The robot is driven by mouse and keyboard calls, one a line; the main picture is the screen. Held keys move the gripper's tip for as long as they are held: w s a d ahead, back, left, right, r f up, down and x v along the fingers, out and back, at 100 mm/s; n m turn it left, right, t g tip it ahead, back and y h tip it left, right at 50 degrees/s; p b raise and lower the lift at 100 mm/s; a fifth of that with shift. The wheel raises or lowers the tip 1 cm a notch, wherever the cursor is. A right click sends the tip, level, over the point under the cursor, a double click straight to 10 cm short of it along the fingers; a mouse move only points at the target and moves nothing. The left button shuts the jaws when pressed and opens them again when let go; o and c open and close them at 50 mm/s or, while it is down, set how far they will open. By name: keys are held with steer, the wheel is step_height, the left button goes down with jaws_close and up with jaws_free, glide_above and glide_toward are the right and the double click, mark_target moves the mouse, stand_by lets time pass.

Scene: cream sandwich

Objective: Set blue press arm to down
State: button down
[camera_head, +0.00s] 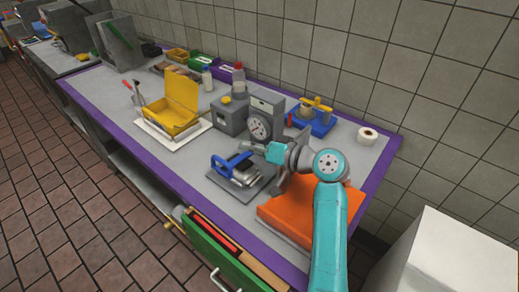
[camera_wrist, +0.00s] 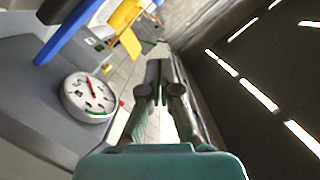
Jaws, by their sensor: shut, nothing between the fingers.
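The press with the blue arm (camera_head: 229,161) stands on a dark grey base (camera_head: 226,184) near the counter's front edge. Its blue arm looks like a raised frame over silver plates (camera_head: 246,175); its exact angle is hard to tell. My gripper (camera_head: 243,149) is shut and empty, close to the blue arm's upper right end. I cannot tell whether they touch. In the wrist view my shut fingers (camera_wrist: 158,66) point away from the camera with nothing between them. A blue bar (camera_wrist: 70,30) shows at the upper left, apart from the fingers; I cannot tell whether it is the press arm.
A grey scale with a round dial (camera_head: 259,126) stands behind my gripper; a dial also shows in the wrist view (camera_wrist: 89,97). A yellow open box (camera_head: 172,113) is left. A green drawer (camera_head: 216,250) is open below.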

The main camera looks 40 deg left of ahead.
mark_target(227, 163)
steer(key=s+a+f, duration=0.3)
steer(key=a, duration=0.1)
steer(key=shift+f, duration=0.3)
steer(key=shift+s+f, duration=0.25)
steer(key=shift+f, duration=0.3)
steer(key=shift+s+f, duration=0.2)
steer(key=shift+f, duration=0.3)
steer(key=w+d+r, duration=0.2)
steer(key=d+r, duration=0.3)
steer(key=d, duration=0.5)
steer(key=shift+w, duration=0.35)
